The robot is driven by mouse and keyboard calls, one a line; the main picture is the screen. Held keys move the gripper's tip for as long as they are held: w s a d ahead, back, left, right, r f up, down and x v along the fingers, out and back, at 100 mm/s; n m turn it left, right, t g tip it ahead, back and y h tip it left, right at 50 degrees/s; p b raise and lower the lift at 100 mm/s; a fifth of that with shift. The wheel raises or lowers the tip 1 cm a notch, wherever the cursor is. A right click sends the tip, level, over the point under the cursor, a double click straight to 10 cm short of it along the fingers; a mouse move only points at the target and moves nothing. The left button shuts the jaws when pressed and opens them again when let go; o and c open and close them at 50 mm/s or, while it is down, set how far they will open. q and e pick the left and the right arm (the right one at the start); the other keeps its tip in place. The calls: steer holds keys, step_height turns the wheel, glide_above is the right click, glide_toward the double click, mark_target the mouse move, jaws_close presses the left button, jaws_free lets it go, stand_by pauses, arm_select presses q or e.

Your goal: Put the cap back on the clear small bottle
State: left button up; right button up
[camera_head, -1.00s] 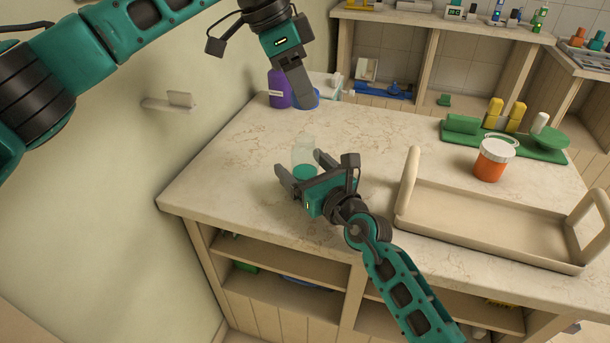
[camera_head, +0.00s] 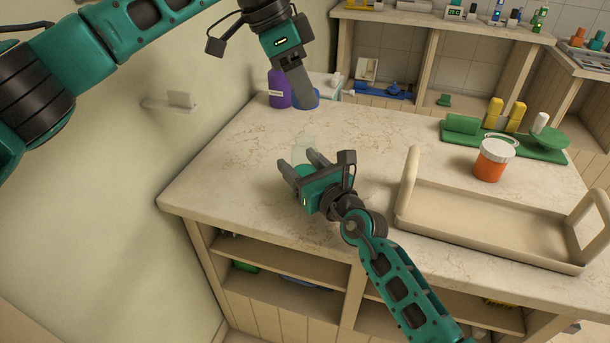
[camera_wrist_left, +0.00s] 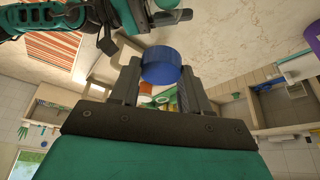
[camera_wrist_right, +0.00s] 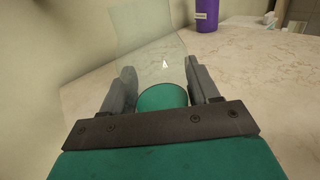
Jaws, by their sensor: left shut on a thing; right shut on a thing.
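The clear small bottle (camera_head: 305,150) has see-through walls and a teal-green lower part (camera_wrist_right: 163,97). My right gripper (camera_head: 301,163) is shut on it from the front, one finger on each side. The bottle stands upright at the left part of the counter; whether its base touches the counter is hidden. A blue cap (camera_wrist_left: 161,66) is between the fingers of my left gripper (camera_head: 307,103), which is shut on it. The cap also shows at the fingertips in the head view (camera_head: 314,96). It is above and behind the bottle, apart from it.
A purple bottle (camera_head: 279,89) stands at the back left, near the left gripper. A beige tray (camera_head: 490,222) with raised handles lies at the right. Behind it are an orange jar (camera_head: 490,167) and a green stand (camera_head: 543,156). The middle of the counter is clear.

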steer(key=c, duration=0.5)
arm_select(q)
glide_above(307, 138)
steer(key=a, duration=0.1)
steer(key=shift+f, duration=2.5)
arm_select(e)
steer(key=shift+c, duration=0.2)
arm_select(q)
steer(key=shift+f, duration=0.9)
steer(key=shift+f, duration=0.55)
arm_select(e)
jaws_close()
arm_select(q)
steer(key=m, duration=0.1)
steer(key=m+g, duration=0.1)
steer(key=m, duration=0.2)
steer(key=shift+w+g, duration=0.25)
steer(key=shift+g, duration=0.05)
steer(key=shift+m+g, duration=0.4)
steer(key=shift+m, duration=0.8)
